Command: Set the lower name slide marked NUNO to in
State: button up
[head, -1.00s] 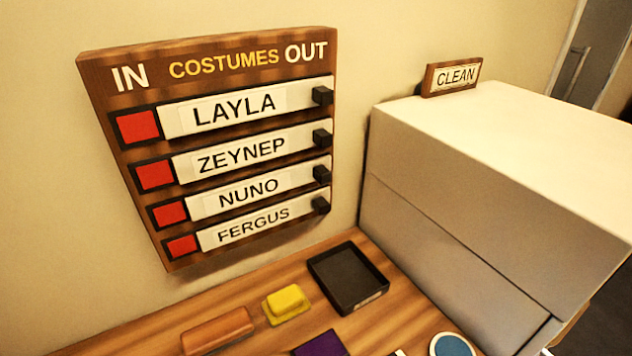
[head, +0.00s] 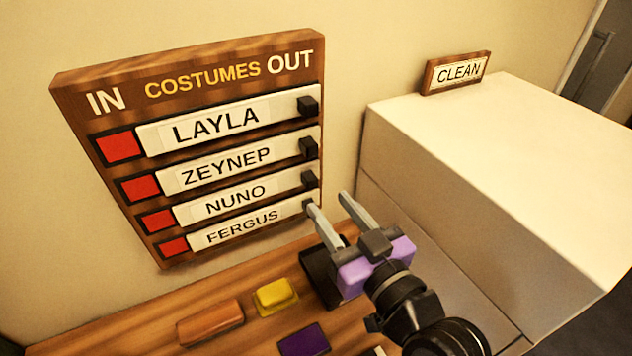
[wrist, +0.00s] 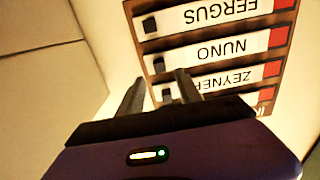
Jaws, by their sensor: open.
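The wooden in/out board (head: 75,120) hangs on the wall, with IN at its left and OUT at its right. The NUNO slide (head: 237,200) is the third row down; its black knob (head: 308,179) is at the OUT end, and red shows at its IN end. In the wrist view the NUNO slide (wrist: 205,49) appears upside down, with its knob (wrist: 158,64) at the left. My gripper (head: 325,200) is open and empty, its fingertips near the board's lower right, by the NUNO and FERGUS knobs. I cannot tell whether a finger touches the board.
The LAYLA (head: 215,123), ZEYNEP (head: 225,167) and FERGUS (head: 243,228) slides also sit at OUT. A large pale box (head: 460,150) with a CLEAN sign (head: 458,72) stands at right. A yellow block (head: 275,296), a brown block (head: 210,322) and a black tray (head: 318,275) lie below.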

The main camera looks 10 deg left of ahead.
aim_at(313, 184)
jog(key=shift+p+x, duration=0.8)
jog(key=shift+x, duration=2.35)
grip_shut()
